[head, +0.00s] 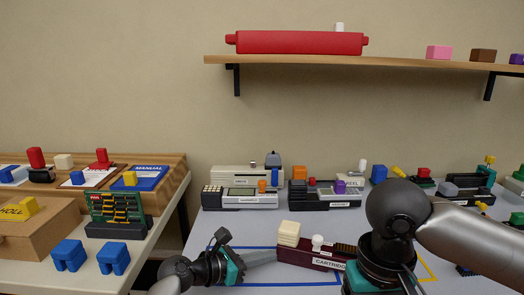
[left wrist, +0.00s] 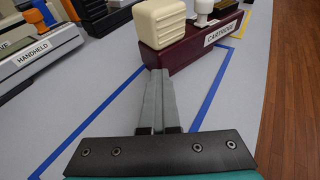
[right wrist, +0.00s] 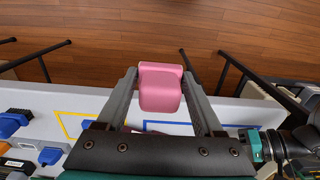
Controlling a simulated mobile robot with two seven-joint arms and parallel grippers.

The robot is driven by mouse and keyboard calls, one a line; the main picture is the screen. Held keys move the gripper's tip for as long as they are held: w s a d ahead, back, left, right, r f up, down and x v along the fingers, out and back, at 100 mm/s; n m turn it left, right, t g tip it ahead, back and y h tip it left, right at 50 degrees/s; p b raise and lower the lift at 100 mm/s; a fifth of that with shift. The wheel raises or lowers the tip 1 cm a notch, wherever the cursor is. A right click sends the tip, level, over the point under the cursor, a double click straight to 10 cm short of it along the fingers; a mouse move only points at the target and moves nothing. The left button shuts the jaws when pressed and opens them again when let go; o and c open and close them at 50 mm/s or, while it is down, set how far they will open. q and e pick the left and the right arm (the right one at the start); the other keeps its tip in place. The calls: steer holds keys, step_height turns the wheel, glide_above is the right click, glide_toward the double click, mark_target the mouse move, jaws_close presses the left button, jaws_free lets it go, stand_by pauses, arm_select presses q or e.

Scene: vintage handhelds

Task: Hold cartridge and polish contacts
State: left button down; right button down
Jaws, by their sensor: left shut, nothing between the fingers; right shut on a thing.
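A dark red cartridge (head: 300,254), labelled CARTRIDGE, lies on the table with a cream block (head: 289,233) and a white knob (head: 318,242) on it. It also shows in the left wrist view (left wrist: 186,52). My left gripper (head: 273,256) is shut and empty, its fingertips close to the cartridge's left end; I cannot tell whether they touch. My right gripper (right wrist: 160,78) is shut on a pink block (right wrist: 160,92). In the head view my right arm hides that block and the cartridge's right part. A dark ridged strip (head: 345,248) shows at the cartridge's back right.
Blue tape (head: 290,284) outlines an area around the cartridge. Two handhelds (head: 245,199) (head: 325,195) stand behind it. A side table (head: 30,262) at left holds a box, a green board and blue stands. A shelf (head: 300,60) runs above. Small coloured parts crowd the right.

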arm_select(q)
jaws_free()
stand_by(0.7)
steer(key=shift+c, duration=0.2)
